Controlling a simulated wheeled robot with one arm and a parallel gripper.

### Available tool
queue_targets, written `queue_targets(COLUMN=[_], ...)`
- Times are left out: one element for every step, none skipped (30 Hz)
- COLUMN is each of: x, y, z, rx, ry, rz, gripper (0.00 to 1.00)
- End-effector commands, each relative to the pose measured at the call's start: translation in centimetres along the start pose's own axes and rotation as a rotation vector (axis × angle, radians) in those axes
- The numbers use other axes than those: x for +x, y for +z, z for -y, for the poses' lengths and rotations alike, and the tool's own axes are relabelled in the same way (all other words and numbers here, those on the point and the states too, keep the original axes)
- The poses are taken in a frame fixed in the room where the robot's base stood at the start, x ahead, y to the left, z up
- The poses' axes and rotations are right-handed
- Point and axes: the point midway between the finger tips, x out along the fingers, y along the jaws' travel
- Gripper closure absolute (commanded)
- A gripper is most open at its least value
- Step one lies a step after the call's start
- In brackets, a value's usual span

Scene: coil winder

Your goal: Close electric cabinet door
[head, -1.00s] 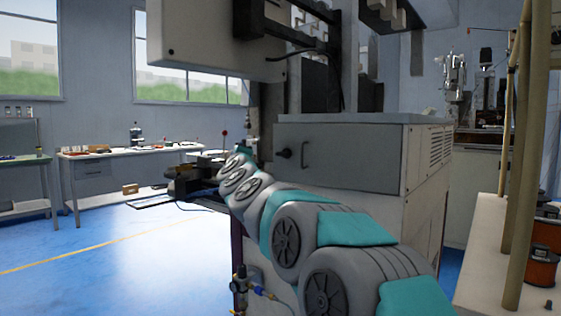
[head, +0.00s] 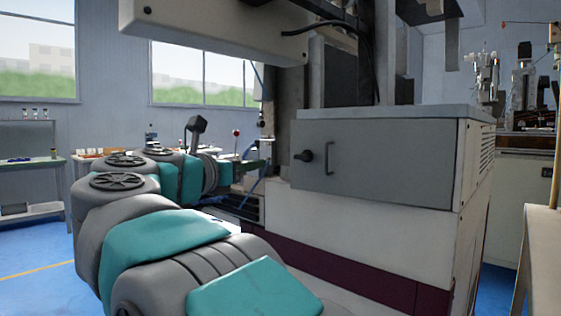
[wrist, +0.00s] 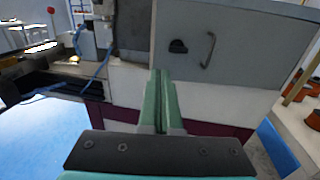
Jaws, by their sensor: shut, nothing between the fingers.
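The grey electric cabinet door (head: 390,165) fills the upper front of the white cabinet (head: 400,235). It has a black knob (head: 304,156) and a dark bar handle (head: 329,158). The door looks flush with the cabinet front, and I see no clear gap along its edges. The door also shows in the wrist view (wrist: 240,50), above and right of the fingers. My gripper (head: 263,163) is left of the door, apart from the knob. In the wrist view its green fingers (wrist: 160,75) are shut together and empty, pointing toward the cabinet's lower left front.
The winder's dark column (head: 284,120) stands left of the door. A pale box (head: 215,35) hangs overhead. A bench (head: 542,235) is at the right, with orange spools (wrist: 297,85) in the wrist view. Blue floor (head: 40,250) is open at the left.

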Motion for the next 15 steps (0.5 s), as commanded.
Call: queue_targets(x=[0.7, 1.2, 1.8, 2.4, 3.0, 3.8, 4.4, 5.0, 5.8, 6.4, 7.0, 7.8, 8.4, 8.9, 9.6], y=[0.1, 0.1, 0.1, 0.2, 0.2, 0.2, 0.2, 0.2, 0.2, 0.3, 0.3, 0.3, 0.3, 0.3, 0.2], z=[0.1, 0.1, 0.0, 0.1, 0.0, 0.1, 0.1, 0.1, 0.1, 0.1, 0.1, 0.1, 0.1, 0.1, 0.2], rx=[-0.001, -0.002, -0.002, -0.002, -0.003, -0.003, -0.003, -0.003, -0.003, -0.003, -0.003, -0.003, -0.003, -0.003, -0.003], ry=[-0.003, -0.002, -0.001, -0.002, -0.002, -0.003, -0.004, -0.004, -0.003, -0.002, -0.002, -0.002, -0.003, -0.004, -0.004], rz=[0.0, 0.0, 0.0, 0.0, 0.0, 0.0, 0.001, 0.001, 0.001, 0.002, 0.002, 0.002, 0.002, 0.001, 0.001], gripper=[1.0, 1.0, 1.0, 1.0, 1.0, 1.0, 1.0, 1.0, 1.0, 1.0, 1.0, 1.0, 1.0, 1.0, 1.0])
